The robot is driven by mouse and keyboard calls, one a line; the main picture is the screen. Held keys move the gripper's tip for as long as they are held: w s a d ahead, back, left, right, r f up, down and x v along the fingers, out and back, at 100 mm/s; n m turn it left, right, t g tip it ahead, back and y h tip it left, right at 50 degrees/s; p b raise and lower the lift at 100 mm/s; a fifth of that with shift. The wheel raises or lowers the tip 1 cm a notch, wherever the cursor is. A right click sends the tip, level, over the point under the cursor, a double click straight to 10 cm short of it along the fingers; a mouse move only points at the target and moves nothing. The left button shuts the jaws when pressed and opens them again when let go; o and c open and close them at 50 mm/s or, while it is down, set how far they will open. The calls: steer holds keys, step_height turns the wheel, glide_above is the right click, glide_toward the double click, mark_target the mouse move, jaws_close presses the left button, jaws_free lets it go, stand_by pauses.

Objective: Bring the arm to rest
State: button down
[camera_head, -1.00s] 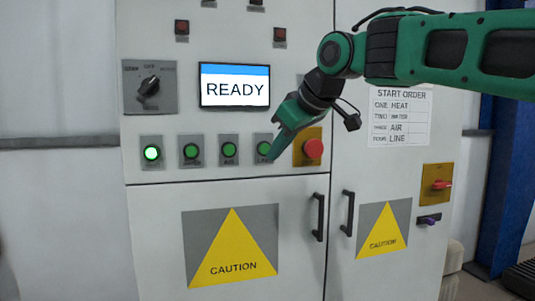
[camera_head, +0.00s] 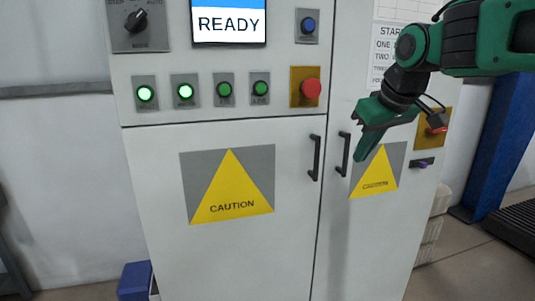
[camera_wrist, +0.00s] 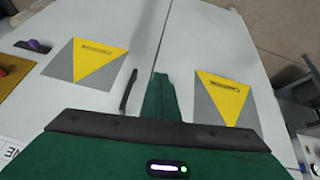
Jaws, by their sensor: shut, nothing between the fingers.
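My gripper (camera_head: 362,157) is green with a dark wrist joint and is shut and empty. In the head view it hangs tilted down in front of the cabinet's right door, beside the black door handle (camera_head: 343,155) and the right caution sign (camera_head: 378,175). The wrist view shows its shut fingers (camera_wrist: 160,95) pointing towards the doors, between the two yellow caution signs. I cannot tell the exact gap between the fingertips and the door. My arm comes in from the upper right.
The cabinet has a READY screen (camera_head: 229,22), a selector knob (camera_head: 137,21), a row of green buttons (camera_head: 185,92) with the left two brightly lit, and a red stop button (camera_head: 311,88). A red switch (camera_head: 437,129) is right of my gripper. A blue bin (camera_head: 134,281) stands lower left.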

steer(key=s+d+f+m+g+h, duration=0.25)
steer(key=s+d+f+m, duration=0.35)
steer(key=s+d+f, duration=0.7)
steer(key=s+d+f+m+g, duration=0.2)
steer(key=s+f, duration=0.3)
steer(key=s, duration=0.3)
steer(key=s+d+f+m+g+y, duration=0.1)
steer(key=s+d+f, duration=0.3)
steer(key=s, duration=0.5)
steer(key=shift+f+m+g, duration=0.35)
steer(key=shift+f+m, duration=0.15)
steer(key=shift+m, duration=0.4)
steer(key=shift+s+y, duration=0.1)
steer(key=shift+y, duration=0.15)
steer(key=shift+w+f, duration=0.2)
steer(key=shift+w, duration=0.45)
